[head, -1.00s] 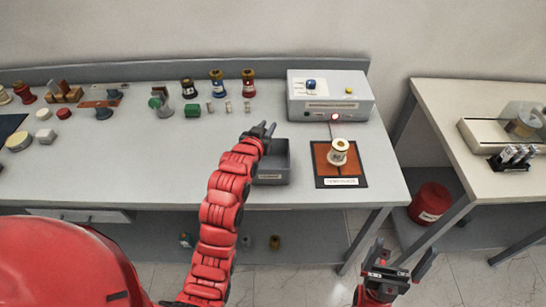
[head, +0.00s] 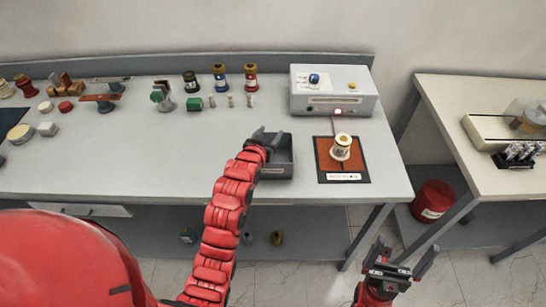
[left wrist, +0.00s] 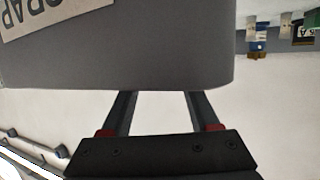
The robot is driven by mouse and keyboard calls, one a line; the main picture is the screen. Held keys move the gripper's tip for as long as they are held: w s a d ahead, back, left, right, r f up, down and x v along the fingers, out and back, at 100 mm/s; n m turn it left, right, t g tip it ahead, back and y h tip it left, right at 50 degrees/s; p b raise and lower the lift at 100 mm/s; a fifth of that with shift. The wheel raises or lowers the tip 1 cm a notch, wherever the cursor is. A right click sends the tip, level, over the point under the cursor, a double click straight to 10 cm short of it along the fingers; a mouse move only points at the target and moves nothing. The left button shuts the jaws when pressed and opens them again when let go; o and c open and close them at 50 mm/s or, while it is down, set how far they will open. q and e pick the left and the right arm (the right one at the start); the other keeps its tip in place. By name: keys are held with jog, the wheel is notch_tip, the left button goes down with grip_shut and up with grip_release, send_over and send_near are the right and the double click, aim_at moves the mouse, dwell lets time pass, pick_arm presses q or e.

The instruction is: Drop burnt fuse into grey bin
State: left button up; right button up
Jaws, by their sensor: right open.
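The grey bin (head: 280,172) stands near the bench's front edge. My left gripper (head: 268,135) is over the bin's far left part, its two fingers apart. In the left wrist view, the bin's labelled wall (left wrist: 170,60) fills the upper part and hides the fingertips of my left gripper (left wrist: 160,100); a gap shows between the fingers. No burnt fuse shows in the jaws or the bin, whose inside is mostly hidden. Small pale fuses (head: 230,101) stand in a row at the back of the bench. My right gripper (head: 400,262) is open and empty before the bench.
A white bushing (head: 342,147) stands on an orange-and-black mat (head: 345,178) right of the bin. A grey test box (head: 335,92) with a lit red lamp is behind it. Coloured bushings and loose parts lie at the left and back. A second table (head: 450,110) stands to the right.

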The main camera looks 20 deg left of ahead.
pick_arm(q)
jog(key=shift+s, duration=0.1)
jog(key=p+v, duration=0.7)
jog(key=v, duration=1)
jog(key=shift+s, duration=0.2)
